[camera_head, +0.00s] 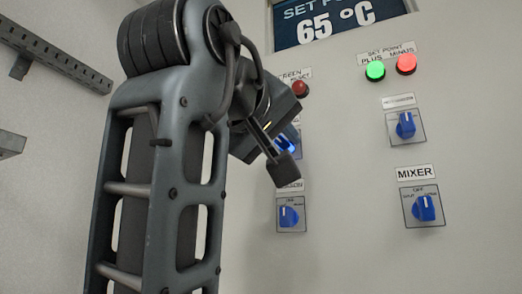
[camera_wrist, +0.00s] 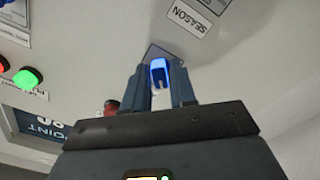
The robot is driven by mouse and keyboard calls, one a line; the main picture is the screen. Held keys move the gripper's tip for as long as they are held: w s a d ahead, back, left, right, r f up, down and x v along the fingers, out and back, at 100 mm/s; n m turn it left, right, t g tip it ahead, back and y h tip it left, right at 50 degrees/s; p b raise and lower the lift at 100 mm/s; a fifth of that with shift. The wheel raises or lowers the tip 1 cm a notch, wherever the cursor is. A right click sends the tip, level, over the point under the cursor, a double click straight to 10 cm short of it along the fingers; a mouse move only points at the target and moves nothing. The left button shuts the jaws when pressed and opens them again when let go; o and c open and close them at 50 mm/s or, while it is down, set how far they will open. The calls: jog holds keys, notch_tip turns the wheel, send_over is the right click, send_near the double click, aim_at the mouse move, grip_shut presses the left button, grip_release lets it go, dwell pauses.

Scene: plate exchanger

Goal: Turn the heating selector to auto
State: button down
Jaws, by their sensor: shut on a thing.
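A blue selector knob (camera_head: 286,144) sits on the panel above the SEASON selector, mostly hidden behind my gripper (camera_head: 280,160) in the head view. In the wrist view the same knob (camera_wrist: 158,66) is between the two fingers of my gripper (camera_wrist: 161,86), which is shut on it. Its square plate (camera_wrist: 151,50) shows only in part. Its own label and position marks are hidden, so I cannot read which setting it points to.
The SEASON selector (camera_head: 289,216) is just below. The mixer selector (camera_head: 424,208) and another blue selector (camera_head: 406,125) are at the right. A red button (camera_head: 300,89) is close above my gripper. Green (camera_head: 375,71) and red (camera_head: 405,64) set-point buttons sit under the display (camera_head: 340,20).

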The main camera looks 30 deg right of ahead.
jog(key=m+b, duration=0.2)
jog(key=m, duration=0.2)
jog(key=shift+f, duration=0.15)
jog(key=m+b, duration=0.2)
jog(key=m, duration=0.2)
jog(key=shift+m, duration=0.3)
jog(key=m+b, duration=0.1)
jog(key=m, duration=0.3)
jog(key=shift+m+b, duration=0.8)
jog(key=shift+m, duration=1.5)
jog(key=c, duration=1.1)
grip_release()
